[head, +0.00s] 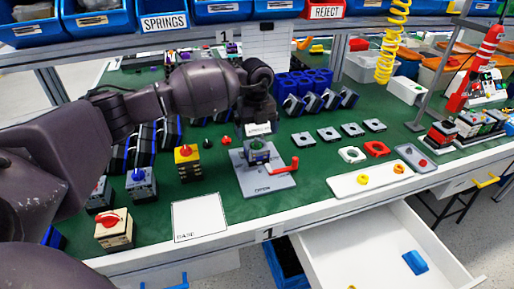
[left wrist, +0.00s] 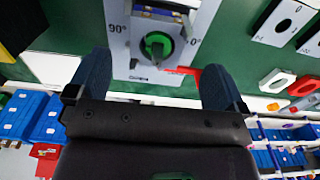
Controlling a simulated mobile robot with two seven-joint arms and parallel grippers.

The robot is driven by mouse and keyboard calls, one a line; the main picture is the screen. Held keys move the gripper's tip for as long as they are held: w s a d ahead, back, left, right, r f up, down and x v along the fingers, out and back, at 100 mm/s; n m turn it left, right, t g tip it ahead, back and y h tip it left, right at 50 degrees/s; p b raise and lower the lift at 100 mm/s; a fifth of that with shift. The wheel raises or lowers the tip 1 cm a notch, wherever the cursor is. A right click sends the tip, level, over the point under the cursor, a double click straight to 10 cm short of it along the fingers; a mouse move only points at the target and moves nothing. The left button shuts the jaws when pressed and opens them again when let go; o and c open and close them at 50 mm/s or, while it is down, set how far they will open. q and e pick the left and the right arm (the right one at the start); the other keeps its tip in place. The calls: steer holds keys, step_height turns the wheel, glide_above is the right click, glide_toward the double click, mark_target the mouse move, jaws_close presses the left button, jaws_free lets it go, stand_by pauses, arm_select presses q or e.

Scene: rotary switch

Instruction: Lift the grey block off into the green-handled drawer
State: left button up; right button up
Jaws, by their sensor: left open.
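A grey block with a green round knob (head: 257,151) sits on a grey plate (head: 266,186) marked OPEN, with a red lever beside it. In the left wrist view the green knob (left wrist: 157,44) is ahead of the fingers, on the plate with 90° marks (left wrist: 118,33). My left gripper (head: 258,128) is just above the block; in the left wrist view (left wrist: 155,82) its two fingers are wide apart with nothing between them. My right gripper is not in view.
A blue piece (head: 415,262) lies in the open drawer. A yellow-and-black switch box (head: 188,163) stands left of the plate, and a white BASE sheet (head: 199,216) lies in front. A white tray (head: 383,180) with small parts is at the right.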

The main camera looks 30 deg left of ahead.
mark_target(256, 142)
arm_select(q)
step_height(256, 142, down, 5)
steer(key=shift+s+r+b, duration=0.15)
steer(key=shift+b, duration=0.35)
steer(key=shift+r, duration=0.1)
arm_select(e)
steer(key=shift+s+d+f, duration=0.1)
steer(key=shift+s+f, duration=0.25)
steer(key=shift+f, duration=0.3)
arm_select(q)
steer(key=shift+c, duration=0.3)
